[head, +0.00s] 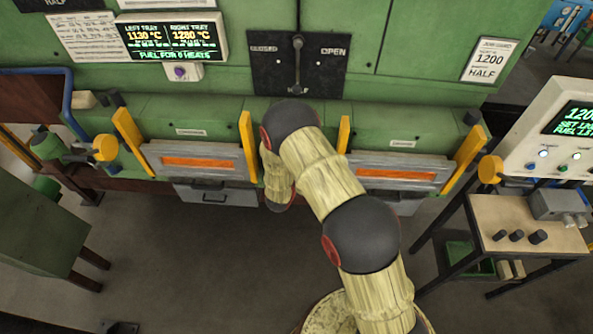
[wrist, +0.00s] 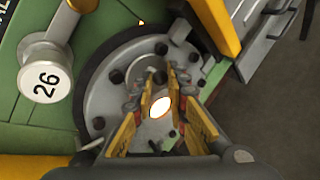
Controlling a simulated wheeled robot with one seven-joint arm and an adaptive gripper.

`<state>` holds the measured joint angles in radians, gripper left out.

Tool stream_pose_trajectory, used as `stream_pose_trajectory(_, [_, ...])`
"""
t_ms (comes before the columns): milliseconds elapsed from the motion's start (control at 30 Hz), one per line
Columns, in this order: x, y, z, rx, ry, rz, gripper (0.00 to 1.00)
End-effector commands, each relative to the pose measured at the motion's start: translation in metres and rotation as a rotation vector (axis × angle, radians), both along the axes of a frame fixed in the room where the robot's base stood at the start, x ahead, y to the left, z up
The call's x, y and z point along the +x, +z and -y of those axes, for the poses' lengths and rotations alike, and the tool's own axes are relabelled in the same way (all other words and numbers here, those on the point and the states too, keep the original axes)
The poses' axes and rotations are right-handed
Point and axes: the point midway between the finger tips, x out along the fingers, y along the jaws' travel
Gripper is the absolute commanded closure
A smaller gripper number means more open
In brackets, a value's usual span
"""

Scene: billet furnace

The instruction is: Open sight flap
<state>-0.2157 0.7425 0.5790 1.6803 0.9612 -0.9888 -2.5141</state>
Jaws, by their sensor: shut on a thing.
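In the wrist view, a round grey bolted flange (wrist: 103,82) sits on the green furnace wall, with a bright glowing sight hole (wrist: 160,107) showing between my fingers. My gripper (wrist: 159,86) has its yellow-padded fingers at the flange, closed on a small grey part that I take to be the sight flap (wrist: 160,75). Its contact with the fingertips is partly hidden. The glowing hole is at least partly uncovered. In the head view my arm hides the gripper and the flap.
A grey knob marked 26 (wrist: 45,82) is left of the flange. In the head view, two furnace doors (head: 200,163) (head: 395,172) with orange slots flank my arm. A lever (head: 297,65) stands on a black plate above. A side table (head: 520,218) is at right.

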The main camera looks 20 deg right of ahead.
Motion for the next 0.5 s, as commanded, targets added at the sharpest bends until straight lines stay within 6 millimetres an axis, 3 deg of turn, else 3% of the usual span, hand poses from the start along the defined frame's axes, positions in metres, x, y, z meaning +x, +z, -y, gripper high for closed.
stream_pose_trajectory(500, [0.0005, 0.001, 0.0063, -0.046, 0.003, -0.019, 1.0])
